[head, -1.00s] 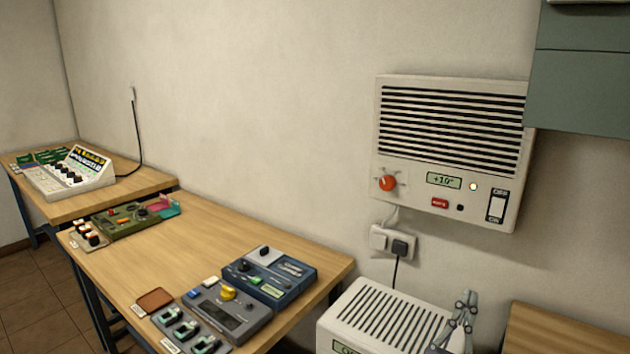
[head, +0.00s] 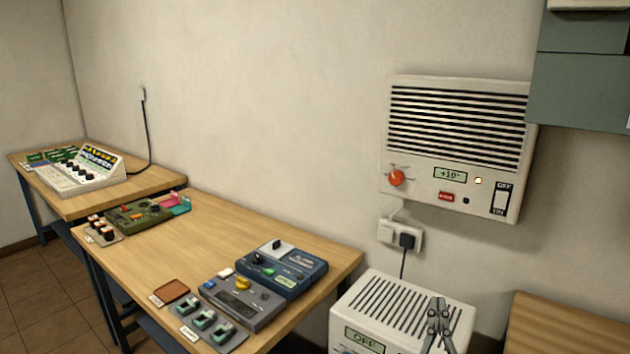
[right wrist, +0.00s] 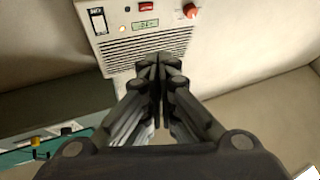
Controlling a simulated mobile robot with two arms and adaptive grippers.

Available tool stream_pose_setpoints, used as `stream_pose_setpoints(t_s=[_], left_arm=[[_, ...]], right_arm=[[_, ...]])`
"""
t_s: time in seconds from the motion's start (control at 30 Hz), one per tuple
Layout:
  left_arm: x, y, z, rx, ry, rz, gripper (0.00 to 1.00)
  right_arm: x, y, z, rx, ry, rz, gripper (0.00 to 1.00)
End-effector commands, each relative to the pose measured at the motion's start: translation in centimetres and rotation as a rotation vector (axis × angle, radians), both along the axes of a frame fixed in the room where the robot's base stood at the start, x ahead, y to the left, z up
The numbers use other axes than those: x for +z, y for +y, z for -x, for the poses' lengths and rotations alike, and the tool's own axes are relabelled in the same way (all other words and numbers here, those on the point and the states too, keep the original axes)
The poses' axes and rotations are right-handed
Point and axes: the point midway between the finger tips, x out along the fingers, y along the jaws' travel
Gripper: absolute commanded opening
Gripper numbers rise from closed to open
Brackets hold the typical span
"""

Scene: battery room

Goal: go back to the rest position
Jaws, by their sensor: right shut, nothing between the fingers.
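My right gripper (head: 437,308) shows at the lower right of the head view, in front of the white floor unit. Its fingers are together with nothing between them. In the right wrist view the closed fingers (right wrist: 160,62) point toward the wall heater, overlapping its slatted part in the picture. The wall heater (head: 460,150) hangs on the wall with a red knob, a display reading +10°, a lit yellow lamp and a rocker switch. My left gripper does not show.
A white vented unit (head: 357,312) with a display reading OFF stands below the heater. A wooden table (head: 240,222) at left bears several devices. Another wooden surface (head: 560,325) is at the lower right. Grey-green cabinets (head: 578,90) hang at the upper right.

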Motion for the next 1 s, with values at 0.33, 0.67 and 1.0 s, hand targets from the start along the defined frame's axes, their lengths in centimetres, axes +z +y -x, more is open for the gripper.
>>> stream_pose_setpoints(t_s=[0.33, 0.67, 1.0], left_arm=[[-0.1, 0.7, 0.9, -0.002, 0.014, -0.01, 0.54], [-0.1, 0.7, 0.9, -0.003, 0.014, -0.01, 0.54], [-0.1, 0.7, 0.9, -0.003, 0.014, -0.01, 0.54]], right_arm=[[-8.5, 5.3, 2.2, 0.294, 0.475, 0.006, 0.0], [-18.4, 7.0, 11.5, 0.397, 1.056, -0.056, 0.0], [-23.4, 4.8, 24.0, 0.292, 1.547, -0.153, 0.0]])
